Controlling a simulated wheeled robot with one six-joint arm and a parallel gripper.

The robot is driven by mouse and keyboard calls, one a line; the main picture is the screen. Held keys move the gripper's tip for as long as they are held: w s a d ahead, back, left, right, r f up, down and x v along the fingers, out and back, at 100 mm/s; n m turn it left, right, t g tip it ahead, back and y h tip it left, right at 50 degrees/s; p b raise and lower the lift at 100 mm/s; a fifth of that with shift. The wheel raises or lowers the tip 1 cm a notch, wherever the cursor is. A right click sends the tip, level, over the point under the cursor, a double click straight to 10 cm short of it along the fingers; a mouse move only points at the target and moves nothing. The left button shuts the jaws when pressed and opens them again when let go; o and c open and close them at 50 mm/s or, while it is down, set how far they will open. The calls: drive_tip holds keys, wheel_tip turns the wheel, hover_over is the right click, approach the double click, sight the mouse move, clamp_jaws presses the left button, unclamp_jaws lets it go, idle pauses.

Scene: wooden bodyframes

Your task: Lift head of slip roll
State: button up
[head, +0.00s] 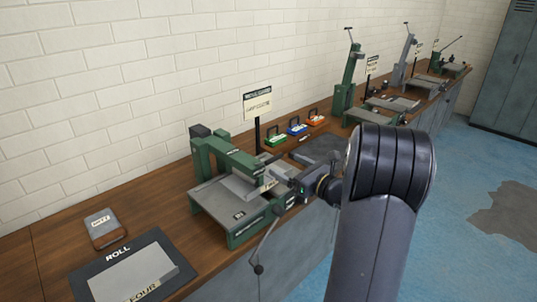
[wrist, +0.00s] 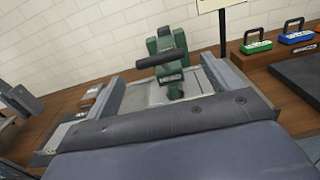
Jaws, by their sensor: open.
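A green machine with a grey bed (head: 228,212), which I take to be the slip roll, stands on the near part of the bench. Its green arm (head: 228,158) lies low across the bed. A thin black lever with a ball knob (head: 258,269) hangs at its front edge. My gripper (head: 272,181) is open at the machine's right side, close to the arm's end; I cannot tell whether it touches. The wrist view shows the machine's green part with a dark cylindrical bar (wrist: 162,58) ahead.
A mat marked ROLL (head: 135,275) and a small grey-brown box (head: 105,228) lie at the left. A sign (head: 258,105) and green (head: 275,138), blue (head: 297,127) and orange (head: 316,119) handled boxes stand behind. Machines with raised arms (head: 350,75) line the bench farther right.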

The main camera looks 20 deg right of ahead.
sight(276, 160)
drive_tip(key=p+x, duration=0.1)
drive_tip(key=x, duration=0.7)
drive_tip(key=shift+w+a+f, duration=0.1)
drive_tip(key=shift+w, duration=0.05)
